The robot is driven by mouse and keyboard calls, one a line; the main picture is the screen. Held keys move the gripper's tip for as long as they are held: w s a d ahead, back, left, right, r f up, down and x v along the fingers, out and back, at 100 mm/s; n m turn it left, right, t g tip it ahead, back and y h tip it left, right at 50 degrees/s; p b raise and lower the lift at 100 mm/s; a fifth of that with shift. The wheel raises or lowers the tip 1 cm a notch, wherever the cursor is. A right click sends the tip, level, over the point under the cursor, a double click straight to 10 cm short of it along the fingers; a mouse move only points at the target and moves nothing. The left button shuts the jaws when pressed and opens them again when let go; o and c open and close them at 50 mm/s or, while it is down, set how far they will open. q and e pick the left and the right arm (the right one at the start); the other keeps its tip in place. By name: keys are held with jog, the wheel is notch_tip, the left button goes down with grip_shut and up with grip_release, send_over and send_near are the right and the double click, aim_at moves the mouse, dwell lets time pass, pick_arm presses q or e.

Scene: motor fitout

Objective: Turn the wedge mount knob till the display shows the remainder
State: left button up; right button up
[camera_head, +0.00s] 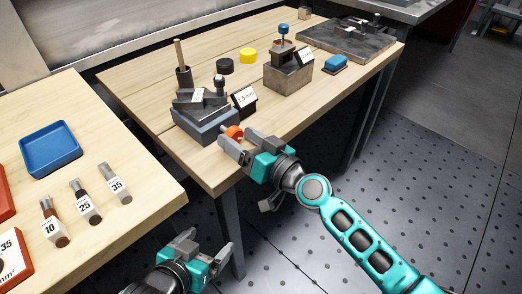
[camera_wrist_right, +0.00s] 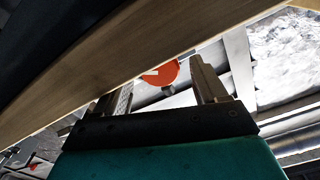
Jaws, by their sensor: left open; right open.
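The wedge mount (camera_head: 205,122), a dark grey-blue block with a stepped top, stands near the front edge of the middle table. Its orange knob (camera_head: 234,132) faces the front right. A small black-framed sign (camera_head: 245,98) beside it seems to read 3.5 mm; the print is small. My right gripper (camera_head: 236,142) is open at the knob, partly covering it. In the right wrist view the orange-red knob (camera_wrist_right: 163,74) shows between the open fingers, with a gap on each side. My left gripper (camera_head: 203,246) is open and empty, low in front of the table.
A stone block (camera_head: 288,76) with a blue-topped post and sign stands farther right. The left table holds a blue tray (camera_head: 50,150) and several numbered pieces. The table edge is close to my right gripper.

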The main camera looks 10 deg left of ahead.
jog(key=b+v, duration=0.1)
jog(key=v, duration=1.1)
jog(key=shift+s, duration=0.15)
